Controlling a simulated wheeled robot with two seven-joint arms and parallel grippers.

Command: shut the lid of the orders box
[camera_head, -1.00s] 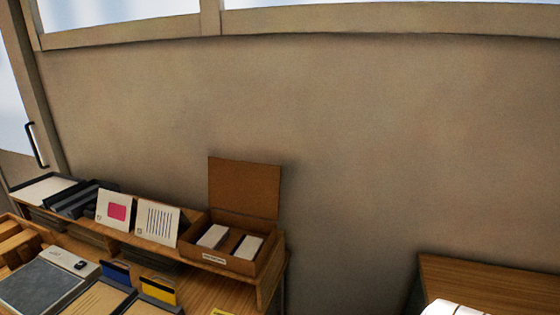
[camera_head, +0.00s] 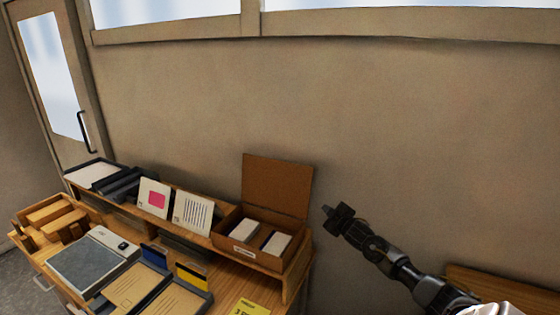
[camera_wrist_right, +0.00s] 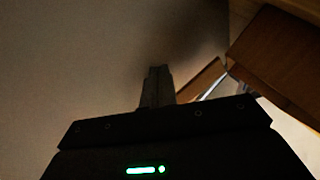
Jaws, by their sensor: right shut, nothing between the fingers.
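The orders box (camera_head: 242,252) is a brown box with a small white label on its front, standing on the right end of the raised shelf. Its lid (camera_head: 277,186) stands open, upright at the back. White card stacks (camera_head: 276,243) show inside. My right gripper (camera_head: 328,212) is shut and empty, just to the right of the lid and apart from it. In the right wrist view my shut fingers (camera_wrist_right: 156,85) point up the picture, with brown wooden panels at the right that I take for the box and its lid (camera_wrist_right: 275,55). My left gripper is not in view.
Two display cards, one with a pink patch (camera_head: 154,198) and one striped (camera_head: 192,213), stand left of the box on the shelf. Black trays (camera_head: 122,183) lie farther left. A second wooden table (camera_head: 510,289) is at the lower right. The wall behind is bare.

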